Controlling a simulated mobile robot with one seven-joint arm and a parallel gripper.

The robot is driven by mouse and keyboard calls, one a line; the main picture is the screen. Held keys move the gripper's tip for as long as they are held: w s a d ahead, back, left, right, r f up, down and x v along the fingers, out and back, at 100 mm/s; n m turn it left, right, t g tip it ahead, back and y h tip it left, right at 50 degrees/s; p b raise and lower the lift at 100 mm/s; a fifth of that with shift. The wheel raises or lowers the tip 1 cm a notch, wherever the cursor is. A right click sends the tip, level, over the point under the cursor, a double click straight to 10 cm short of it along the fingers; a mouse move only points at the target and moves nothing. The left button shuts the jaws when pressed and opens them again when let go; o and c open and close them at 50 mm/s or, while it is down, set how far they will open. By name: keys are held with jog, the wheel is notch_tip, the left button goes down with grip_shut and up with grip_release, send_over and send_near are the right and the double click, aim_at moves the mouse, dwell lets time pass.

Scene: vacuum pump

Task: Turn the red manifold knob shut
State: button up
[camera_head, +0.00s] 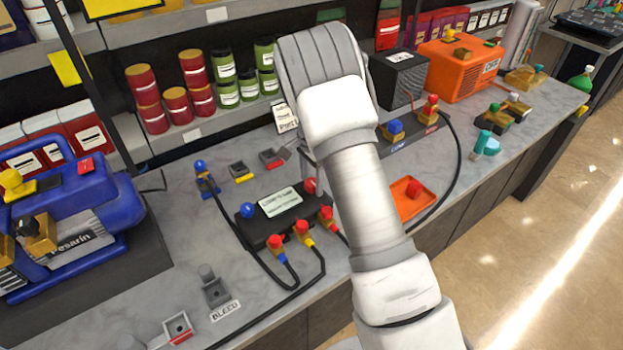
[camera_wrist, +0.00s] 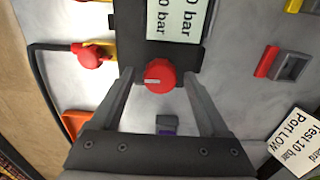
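The red manifold knob (camera_head: 312,187) sits at the right end of the black manifold (camera_head: 265,229), close beside my arm. In the wrist view the round red knob (camera_wrist: 159,75) carries a short pale mark and lies at the end of the black block, under a white "bar" label (camera_wrist: 178,18). My gripper (camera_wrist: 160,78) is open, with one finger on each side of the knob and a visible gap on both sides. I cannot tell how deep the fingertips reach. In the head view my arm hides most of the gripper.
A blue knob (camera_head: 248,210) stands on the manifold's other end. Several red-handled hose fittings (camera_head: 301,229) line its front, with black hoses. An orange tray (camera_head: 411,201) lies to the right. A blue pump (camera_head: 75,225) stands left, and an orange box (camera_head: 459,68) at the back right.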

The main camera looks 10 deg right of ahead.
aim_at(311, 182)
notch_tip(311, 182, up, 18)
jog(key=shift+f, duration=0.25)
dwell(0.4)
